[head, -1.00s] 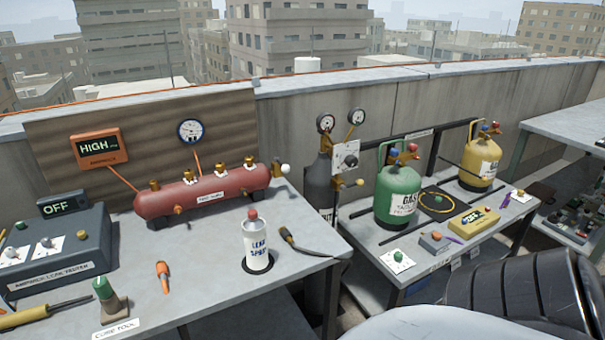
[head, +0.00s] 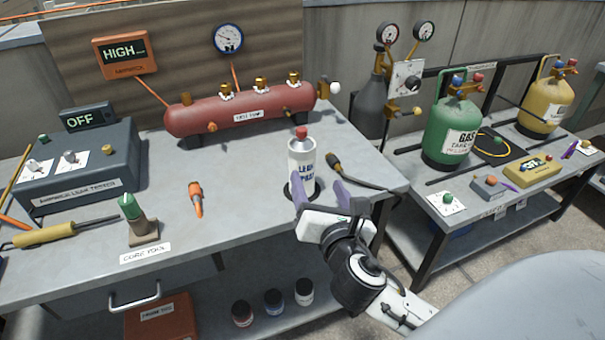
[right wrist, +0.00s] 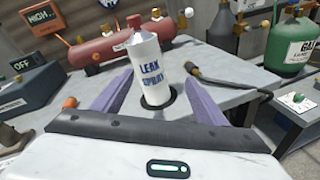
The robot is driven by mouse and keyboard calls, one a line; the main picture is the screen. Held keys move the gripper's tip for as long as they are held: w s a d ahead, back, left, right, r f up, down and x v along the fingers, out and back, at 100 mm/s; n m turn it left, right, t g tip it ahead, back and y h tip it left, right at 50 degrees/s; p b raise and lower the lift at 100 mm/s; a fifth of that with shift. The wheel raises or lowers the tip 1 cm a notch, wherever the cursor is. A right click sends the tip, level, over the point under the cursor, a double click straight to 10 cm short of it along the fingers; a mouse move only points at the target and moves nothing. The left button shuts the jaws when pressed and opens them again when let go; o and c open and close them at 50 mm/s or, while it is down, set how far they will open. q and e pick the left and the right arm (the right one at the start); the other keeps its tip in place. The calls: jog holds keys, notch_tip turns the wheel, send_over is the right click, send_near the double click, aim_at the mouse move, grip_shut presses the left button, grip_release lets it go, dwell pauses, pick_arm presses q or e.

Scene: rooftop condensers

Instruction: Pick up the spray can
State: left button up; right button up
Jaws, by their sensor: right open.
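The spray can (head: 301,160) is white with a red cap and reads "LEAK SPRAY". It stands upright on a black ring on the grey workbench, in front of the red tank. My right gripper (head: 317,188) is open, with its purple fingers at the near side of the can. In the right wrist view the can (right wrist: 149,65) stands ahead, between and beyond the two spread fingers (right wrist: 156,97); I cannot tell whether either finger touches it. The near lower part of the can is partly hidden by the fingers in the head view. My left gripper is not in view.
A probe with a black cable (head: 345,172) lies just right of the can. The red tank (head: 243,115) is behind it. An orange-handled tool (head: 195,198) and the core tool (head: 138,222) are left. Green (head: 452,130) and yellow (head: 546,102) cylinders stand on the right bench.

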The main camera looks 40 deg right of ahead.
aim_at(306, 158)
jog(key=w+r+n, duration=0.1)
jog(key=r+n+t, duration=0.1)
jog(key=n, duration=0.1)
jog(key=w+r+n+t, duration=0.1)
jog(key=shift+w+a+r+n, duration=0.15)
jog(key=shift+w+r+n, duration=0.15)
jog(key=shift+n, duration=0.1)
jog(key=x, duration=0.3)
jog(key=shift+w, duration=0.35)
jog(key=shift+x, duration=3)
jog(key=c, duration=1.3)
jog(key=shift+r, duration=0.1)
jog(key=shift+c, duration=1.2)
